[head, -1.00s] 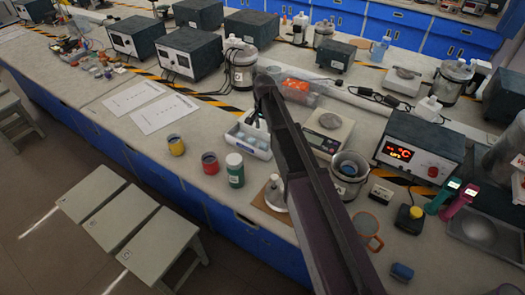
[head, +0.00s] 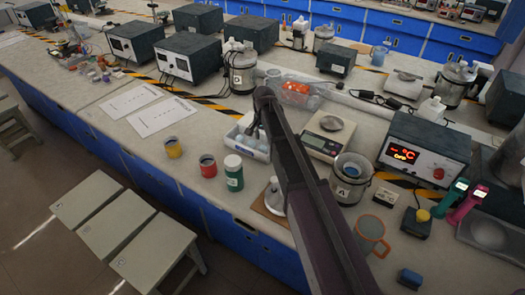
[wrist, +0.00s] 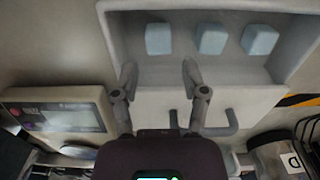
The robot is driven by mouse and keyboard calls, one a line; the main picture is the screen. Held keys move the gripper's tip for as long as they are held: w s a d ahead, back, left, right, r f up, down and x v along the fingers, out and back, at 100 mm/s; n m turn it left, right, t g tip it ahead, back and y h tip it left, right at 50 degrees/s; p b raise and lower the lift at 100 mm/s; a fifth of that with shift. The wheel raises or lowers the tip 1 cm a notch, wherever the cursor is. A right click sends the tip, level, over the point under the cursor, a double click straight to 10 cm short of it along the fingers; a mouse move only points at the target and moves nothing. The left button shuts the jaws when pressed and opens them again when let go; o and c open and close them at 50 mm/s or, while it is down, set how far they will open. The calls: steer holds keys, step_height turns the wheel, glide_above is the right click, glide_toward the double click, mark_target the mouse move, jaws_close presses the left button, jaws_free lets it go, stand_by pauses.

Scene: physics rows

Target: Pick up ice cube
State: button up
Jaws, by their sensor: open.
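Three pale blue ice cubes stand in a row in a light tray (wrist: 250,102) in the wrist view: a left cube (wrist: 158,39), a middle cube (wrist: 210,39) and a right cube (wrist: 259,40). My gripper (wrist: 158,72) is open and empty. Its fingertips point toward the tray, with the left and middle cubes beyond them in the picture; no contact with a cube shows. In the head view the tray (head: 236,136) sits on the bench, and my arm hides part of it and most of my gripper.
A clear bag (head: 300,97) of orange items lies behind.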

mark_target(263, 152)
steer(key=shift+s+a+f+b, duration=0.1)
steer(key=shift+f+b, duration=1.2)
steer(key=shift+b, duration=0.05)
steer(key=shift+s+f+b, duration=0.1)
steer(key=shift+f+b, duration=1.2)
steer(key=c, duration=0.6)
